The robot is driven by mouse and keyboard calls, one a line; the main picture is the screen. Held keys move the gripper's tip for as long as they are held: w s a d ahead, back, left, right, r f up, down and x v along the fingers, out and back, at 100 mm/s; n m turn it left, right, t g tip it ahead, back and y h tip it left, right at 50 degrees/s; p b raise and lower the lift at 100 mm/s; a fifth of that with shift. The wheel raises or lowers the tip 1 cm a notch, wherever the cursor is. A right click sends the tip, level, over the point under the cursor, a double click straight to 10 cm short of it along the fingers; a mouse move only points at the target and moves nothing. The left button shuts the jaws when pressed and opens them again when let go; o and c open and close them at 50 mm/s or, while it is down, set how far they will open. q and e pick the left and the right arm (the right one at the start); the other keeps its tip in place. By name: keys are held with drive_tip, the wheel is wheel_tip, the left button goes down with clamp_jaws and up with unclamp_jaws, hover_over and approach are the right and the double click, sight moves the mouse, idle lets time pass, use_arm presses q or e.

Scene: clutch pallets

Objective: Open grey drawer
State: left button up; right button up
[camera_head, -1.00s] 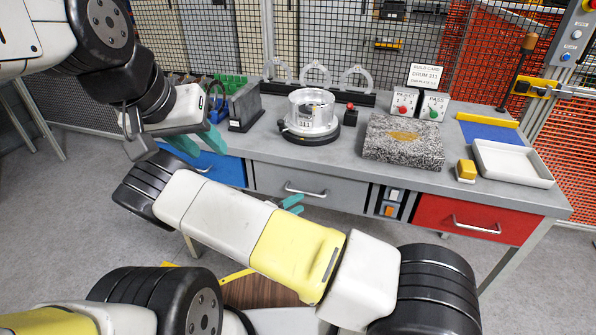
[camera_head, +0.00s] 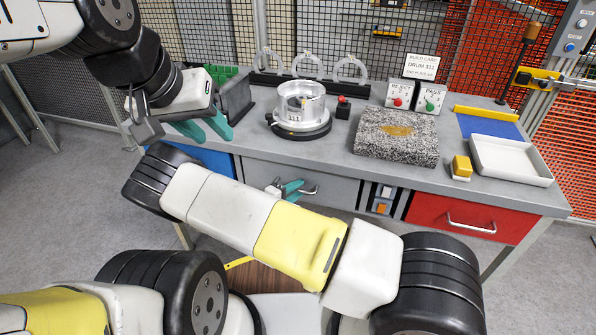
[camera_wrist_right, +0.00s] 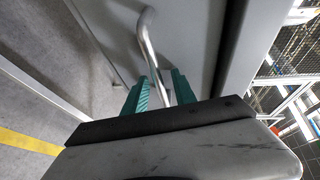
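The grey drawer (camera_head: 335,190) is in the middle of the bench front in the head view, and its front looks flush with the bench. Its bar handle (camera_head: 311,190) is partly hidden by my right gripper (camera_head: 288,188), which is at the handle's left part. In the right wrist view the metal handle (camera_wrist_right: 146,40) runs down between the teal fingers of the right gripper (camera_wrist_right: 160,85). These fingers stand apart, with a gap visible beside the bar. My left gripper (camera_head: 203,128) is open and empty, above the bench's left front edge.
A blue drawer (camera_head: 215,160) is to the left and a red drawer (camera_head: 470,218) to the right. On the bench top (camera_head: 330,150) stand a metal drum (camera_head: 303,103), a granite block (camera_head: 395,137) and a white tray (camera_head: 510,160).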

clamp_jaws()
idle(1.3)
